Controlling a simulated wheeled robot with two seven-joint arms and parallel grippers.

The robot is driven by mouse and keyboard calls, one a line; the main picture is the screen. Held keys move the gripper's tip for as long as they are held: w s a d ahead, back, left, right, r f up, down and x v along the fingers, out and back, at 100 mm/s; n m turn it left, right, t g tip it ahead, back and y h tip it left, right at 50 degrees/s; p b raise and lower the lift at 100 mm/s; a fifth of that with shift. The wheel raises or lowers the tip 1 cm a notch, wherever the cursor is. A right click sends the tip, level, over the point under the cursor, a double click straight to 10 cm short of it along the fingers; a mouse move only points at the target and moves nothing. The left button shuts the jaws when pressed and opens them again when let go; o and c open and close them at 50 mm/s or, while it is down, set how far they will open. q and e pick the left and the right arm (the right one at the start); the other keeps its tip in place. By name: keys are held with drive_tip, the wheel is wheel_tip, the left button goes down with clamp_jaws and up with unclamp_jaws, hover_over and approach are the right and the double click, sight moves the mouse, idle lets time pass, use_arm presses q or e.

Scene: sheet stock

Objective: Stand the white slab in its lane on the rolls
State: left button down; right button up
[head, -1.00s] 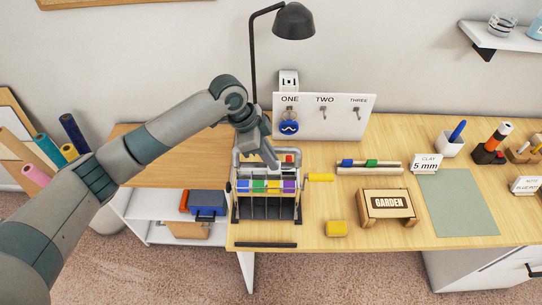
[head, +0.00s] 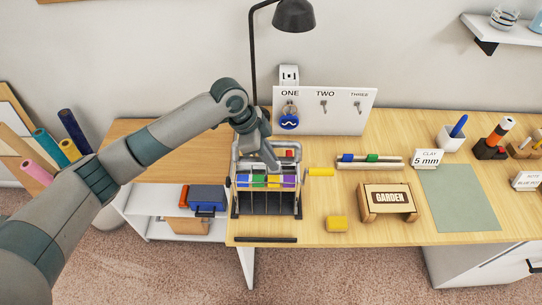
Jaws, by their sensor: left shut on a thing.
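The rack with the rolls (head: 268,206) stands at the front left of the table. A row of coloured lane marks, blue, green, yellow and purple, runs across its top, with dark upright dividers below. My left gripper (head: 272,165) comes down from behind and above, just over the back of this row. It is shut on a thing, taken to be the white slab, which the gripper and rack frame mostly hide. I cannot tell whether the slab touches the rolls or which lane it is over. My right gripper is out of view.
A yellow block (head: 337,223), the GARDEN box (head: 389,200) and a dark bar (head: 265,239) lie nearby. A lamp (head: 293,16) and a hook board (head: 345,120) stand behind. The green mat (head: 458,200) is clear.

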use_arm(q)
drive_tip(key=c, duration=1.3)
unclamp_jaws()
drive_tip(key=shift+o, duration=0.2)
wheel_tip(320, 180, up, 5)
drive_tip(key=p, duration=0.5)
drive_tip(key=shift+r, duration=1.95)
